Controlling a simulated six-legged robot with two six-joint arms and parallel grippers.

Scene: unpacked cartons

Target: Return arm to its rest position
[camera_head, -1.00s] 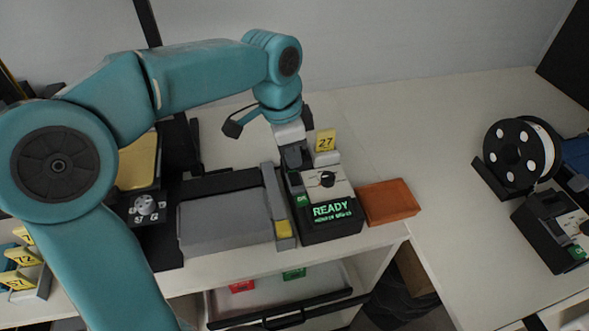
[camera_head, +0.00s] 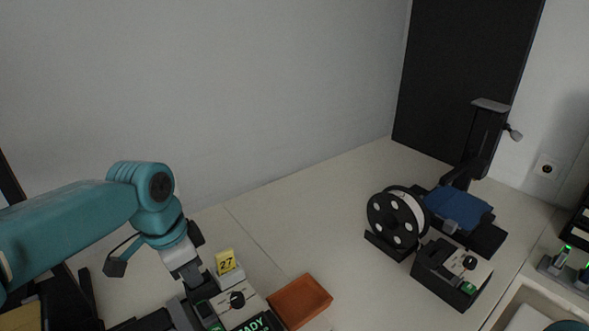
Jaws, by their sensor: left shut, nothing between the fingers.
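My left arm, teal, comes in from the left in the head view. Its gripper (camera_head: 190,274) points down just left of the yellow tag marked 27 (camera_head: 226,261), over the back of a small device with a black knob and a lit green display (camera_head: 241,303). The fingers are shut with nothing visible between them. Whether the fingertips touch the device cannot be told. My right arm and gripper are not in view.
A filament spool (camera_head: 397,217), a second black device (camera_head: 452,273) and a printer with a blue bed (camera_head: 459,207) stand at the right. Bare tabletop (camera_head: 290,225) lies between. A dark panel (camera_head: 466,75) rises behind.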

